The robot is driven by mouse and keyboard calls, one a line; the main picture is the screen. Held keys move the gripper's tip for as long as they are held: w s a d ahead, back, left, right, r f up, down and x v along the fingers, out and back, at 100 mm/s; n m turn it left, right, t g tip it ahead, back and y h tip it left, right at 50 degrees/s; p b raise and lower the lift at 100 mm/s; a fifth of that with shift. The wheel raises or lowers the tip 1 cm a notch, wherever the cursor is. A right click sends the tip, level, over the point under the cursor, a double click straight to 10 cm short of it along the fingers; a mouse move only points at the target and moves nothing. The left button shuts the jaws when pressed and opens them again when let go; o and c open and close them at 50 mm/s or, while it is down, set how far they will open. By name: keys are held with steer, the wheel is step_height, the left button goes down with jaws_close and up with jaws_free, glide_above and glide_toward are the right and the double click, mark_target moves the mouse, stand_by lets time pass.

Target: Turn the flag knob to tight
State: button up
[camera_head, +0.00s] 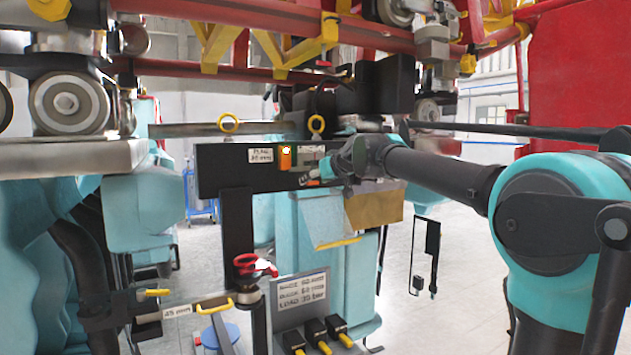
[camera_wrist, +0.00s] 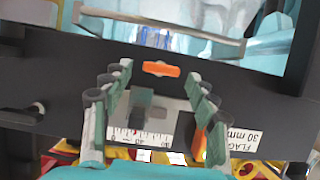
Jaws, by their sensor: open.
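A dark bar (camera_head: 226,170) carries a white label reading "FLAG 30 mm" (camera_head: 262,156), also legible upside down in the wrist view (camera_wrist: 236,137). Beside the label is an orange piece (camera_head: 285,160) with a lit spot. In the wrist view a small dark block (camera_wrist: 143,110), possibly the flag knob, stands by a white numbered scale (camera_wrist: 140,136). My gripper (camera_wrist: 156,73) is open, its fingers on either side of this block with gaps visible. An orange bar (camera_wrist: 161,69) shows between the fingertips. In the head view my gripper (camera_head: 314,172) is at the bar; contact is unclear.
A red handle (camera_head: 255,265) and a plate with printed values (camera_head: 301,290) stand below. Red track beams run overhead. A tan panel (camera_head: 375,209) hangs just under my wrist. Open floor shows at right.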

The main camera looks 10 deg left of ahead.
steer(key=v, duration=1.1)
steer(key=shift+s+d, duration=0.25)
steer(key=shift+d, duration=0.05)
steer(key=shift+r, duration=0.1)
